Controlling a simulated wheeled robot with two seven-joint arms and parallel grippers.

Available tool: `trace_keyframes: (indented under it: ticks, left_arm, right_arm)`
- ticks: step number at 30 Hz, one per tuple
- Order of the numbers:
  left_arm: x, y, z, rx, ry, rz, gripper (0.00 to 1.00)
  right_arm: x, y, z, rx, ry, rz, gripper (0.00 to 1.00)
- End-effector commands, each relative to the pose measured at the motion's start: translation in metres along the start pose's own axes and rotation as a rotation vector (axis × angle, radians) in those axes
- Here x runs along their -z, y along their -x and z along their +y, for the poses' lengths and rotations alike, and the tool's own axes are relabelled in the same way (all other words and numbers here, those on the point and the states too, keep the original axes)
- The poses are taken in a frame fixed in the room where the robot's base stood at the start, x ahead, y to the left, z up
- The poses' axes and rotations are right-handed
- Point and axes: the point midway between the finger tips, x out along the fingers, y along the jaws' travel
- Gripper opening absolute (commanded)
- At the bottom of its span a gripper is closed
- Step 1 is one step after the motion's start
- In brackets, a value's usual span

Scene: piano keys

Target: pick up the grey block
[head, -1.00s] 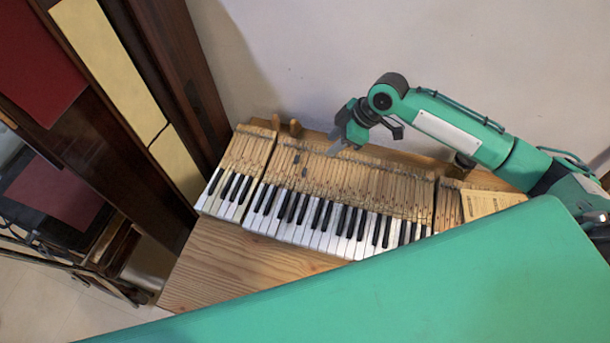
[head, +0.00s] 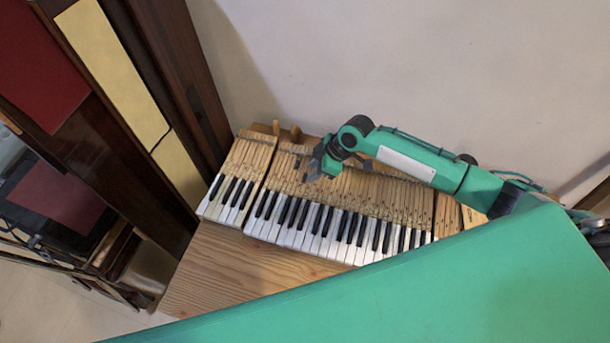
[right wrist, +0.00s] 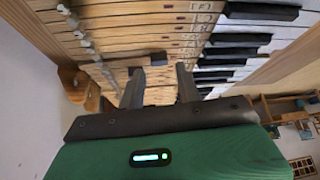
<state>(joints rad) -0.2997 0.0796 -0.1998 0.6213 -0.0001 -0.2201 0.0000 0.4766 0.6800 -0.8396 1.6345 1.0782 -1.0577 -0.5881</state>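The grey block (right wrist: 147,59) is a small dark, flat piece lying across the bare wooden key levers in the right wrist view. It is just beyond my right fingertips, a little left of the middle of the gap. My right gripper (right wrist: 160,72) is open, with nothing between its fingers. In the head view my right gripper (head: 318,176) hangs low over the wooden part of the keyboard, behind the black and white keys. The block is hard to make out there beside the gripper. My left gripper is not in view.
The keyboard (head: 335,228) lies on a wooden table (head: 235,268), whose front left part is bare. A pale wall (head: 450,70) is close behind. Dark wooden panels (head: 165,75) stand at the left. My green body covers the lower right.

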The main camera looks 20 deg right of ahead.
Motion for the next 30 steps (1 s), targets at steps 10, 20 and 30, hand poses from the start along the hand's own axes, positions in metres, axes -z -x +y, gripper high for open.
trace_keyframes:
  ticks: [10,20,30]
  left_arm:
    - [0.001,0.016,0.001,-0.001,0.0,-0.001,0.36]
    - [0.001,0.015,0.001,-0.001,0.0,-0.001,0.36]
    - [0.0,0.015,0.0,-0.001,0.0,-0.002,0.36]
  right_arm:
    - [0.001,-0.034,0.001,0.0,0.0,0.0,0.34]
    - [0.0,-0.035,0.002,0.0,0.0,0.0,0.17]
    - [0.0,-0.035,0.002,0.0,0.0,0.0,0.0]
